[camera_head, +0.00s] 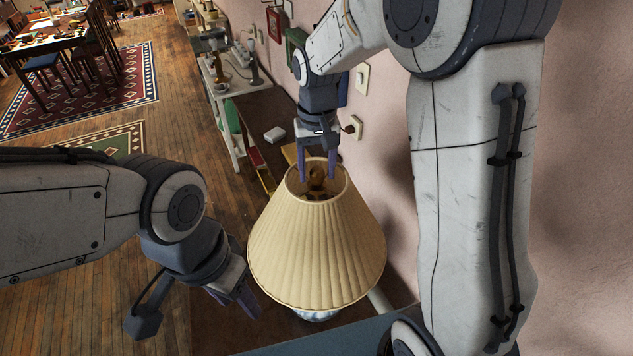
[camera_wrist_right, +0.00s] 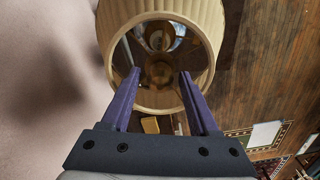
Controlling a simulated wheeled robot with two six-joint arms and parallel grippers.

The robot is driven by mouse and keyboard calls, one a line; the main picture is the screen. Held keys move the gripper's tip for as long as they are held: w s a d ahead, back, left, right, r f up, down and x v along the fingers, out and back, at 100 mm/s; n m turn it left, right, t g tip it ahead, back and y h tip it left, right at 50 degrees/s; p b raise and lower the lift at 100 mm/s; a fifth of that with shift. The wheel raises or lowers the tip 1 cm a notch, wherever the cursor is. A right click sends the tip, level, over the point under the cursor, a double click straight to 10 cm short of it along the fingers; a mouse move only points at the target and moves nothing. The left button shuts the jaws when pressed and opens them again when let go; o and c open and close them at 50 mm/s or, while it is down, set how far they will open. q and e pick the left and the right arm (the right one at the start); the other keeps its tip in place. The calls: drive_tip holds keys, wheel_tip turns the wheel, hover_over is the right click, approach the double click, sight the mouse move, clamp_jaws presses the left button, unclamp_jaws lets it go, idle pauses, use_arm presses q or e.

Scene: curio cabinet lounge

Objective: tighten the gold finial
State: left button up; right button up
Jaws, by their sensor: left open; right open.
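A table lamp with a pleated cream shade (camera_head: 318,245) stands upright below my right arm. The gold finial (camera_head: 316,171) shows inside the shade's open top; it also shows in the right wrist view (camera_wrist_right: 160,70). My right gripper (camera_head: 317,178) points down at the shade's opening, open, with its purple fingers on either side of the finial in the picture. I cannot tell whether they touch it. My left gripper (camera_head: 240,304) is open and empty, low on the left side of the shade. The shade hides most of the lamp's blue-and-white base (camera_head: 317,315).
The pink wall (camera_head: 580,170) is close on the right, with a switch plate (camera_head: 356,128) behind my right gripper. Wooden floor (camera_head: 185,120) is open at the left.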

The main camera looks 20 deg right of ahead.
drive_tip(key=n, duration=0.3)
drive_tip(key=shift+r+p, duration=0.1)
drive_tip(key=shift+p, duration=0.2)
drive_tip(key=n, duration=0.4)
drive_tip(key=shift+p, duration=0.35)
drive_tip(key=n, duration=0.6)
drive_tip(key=shift+n+p, duration=0.3)
drive_tip(key=shift+p, duration=0.1)
clamp_jaws()
